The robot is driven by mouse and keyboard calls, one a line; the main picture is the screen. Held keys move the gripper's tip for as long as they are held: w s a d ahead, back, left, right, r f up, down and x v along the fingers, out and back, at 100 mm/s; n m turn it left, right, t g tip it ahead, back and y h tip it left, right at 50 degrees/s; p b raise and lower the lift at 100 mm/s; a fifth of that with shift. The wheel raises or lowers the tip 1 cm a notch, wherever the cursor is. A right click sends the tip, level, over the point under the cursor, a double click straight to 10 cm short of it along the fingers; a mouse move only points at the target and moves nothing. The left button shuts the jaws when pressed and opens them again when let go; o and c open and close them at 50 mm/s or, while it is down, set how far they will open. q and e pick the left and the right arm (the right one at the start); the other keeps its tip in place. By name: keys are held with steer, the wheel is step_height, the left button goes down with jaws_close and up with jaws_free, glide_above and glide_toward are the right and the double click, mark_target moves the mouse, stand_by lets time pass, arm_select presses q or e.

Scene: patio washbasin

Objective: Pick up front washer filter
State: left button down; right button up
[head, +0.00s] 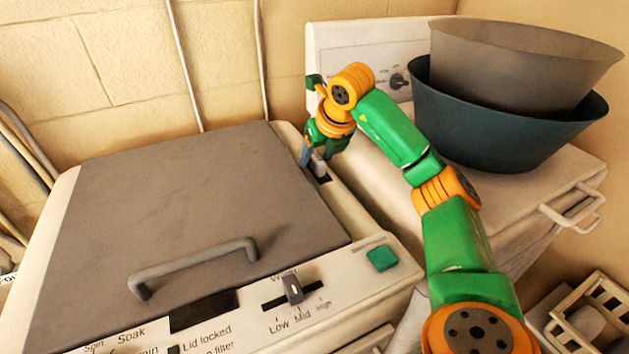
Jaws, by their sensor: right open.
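My right gripper (313,162) points down at the far right side of the washer (200,190), over a small dark slot (323,179) in its pale top strip. It is open. A small pale grey piece shows between or beside its fingertips at the slot; it may be the filter or part of a finger, and I cannot tell which. I cannot tell whether the fingers touch it. No other part is clearly a filter. My left gripper is not in view.
The washer's grey lid is shut, with a bar handle (195,268). Its front panel has a slider (293,290) and a green button (382,258). Two stacked tubs (510,75) stand on the machine at the right. A wall runs behind. A pale rack (585,320) sits lower right.

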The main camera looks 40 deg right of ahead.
steer(key=shift+w, duration=0.1)
steer(key=shift+s+r, duration=0.1)
steer(key=shift+s, duration=0.1)
steer(key=c, duration=0.9)
jaws_close()
steer(key=shift+w, duration=0.1)
